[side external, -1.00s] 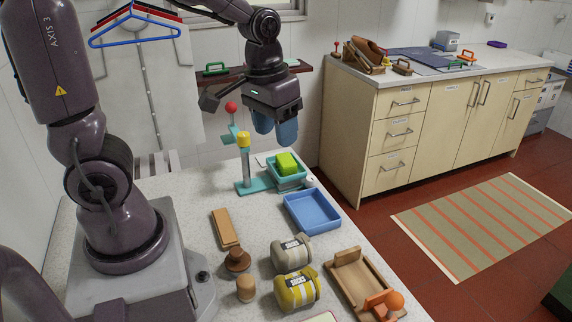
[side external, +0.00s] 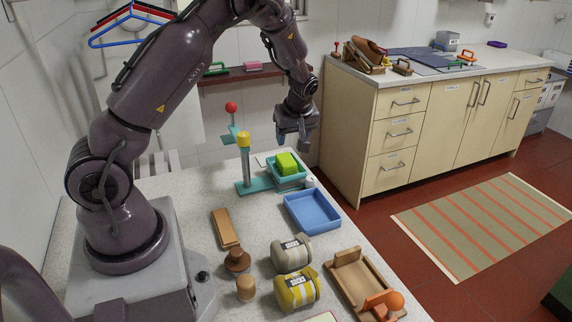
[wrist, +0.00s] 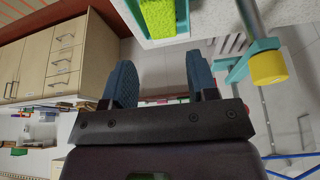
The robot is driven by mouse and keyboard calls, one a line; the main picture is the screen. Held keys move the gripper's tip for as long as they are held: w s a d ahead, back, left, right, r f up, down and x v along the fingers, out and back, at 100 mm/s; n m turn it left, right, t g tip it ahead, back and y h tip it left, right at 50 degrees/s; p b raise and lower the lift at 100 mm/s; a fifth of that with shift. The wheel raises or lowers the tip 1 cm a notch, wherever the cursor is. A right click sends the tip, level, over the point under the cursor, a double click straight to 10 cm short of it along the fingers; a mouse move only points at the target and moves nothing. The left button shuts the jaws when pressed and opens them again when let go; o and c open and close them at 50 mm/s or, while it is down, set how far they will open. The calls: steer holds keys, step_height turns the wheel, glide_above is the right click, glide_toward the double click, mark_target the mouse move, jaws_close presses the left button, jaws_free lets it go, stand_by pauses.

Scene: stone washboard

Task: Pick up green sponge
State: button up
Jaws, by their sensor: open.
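The green sponge (side external: 287,163) sits in a teal dish (side external: 293,180) on a teal stand near the far end of the worktop. The sponge also shows at the top of the wrist view (wrist: 158,18), inside the dish. My gripper (side external: 294,141) is above and just beyond the sponge in the side view, apart from it. In the wrist view its two blue fingers (wrist: 161,82) are spread, with nothing held between them.
A post with a yellow cap (side external: 244,139) and a red ball (side external: 231,107) stand left of the dish. A blue tray (side external: 313,213) lies in front. Two rolled bundles and wooden pieces occupy the near worktop. A shelf (side external: 238,77) is on the wall behind.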

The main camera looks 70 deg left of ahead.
mark_target(287, 161)
steer(key=x, duration=1)
steer(key=shift+d+f, duration=0.15)
steer(key=shift+f, duration=0.35)
steer(key=shift+c, duration=0.2)
steer(key=c, duration=0.6)
steer(key=shift+r, duration=0.1)
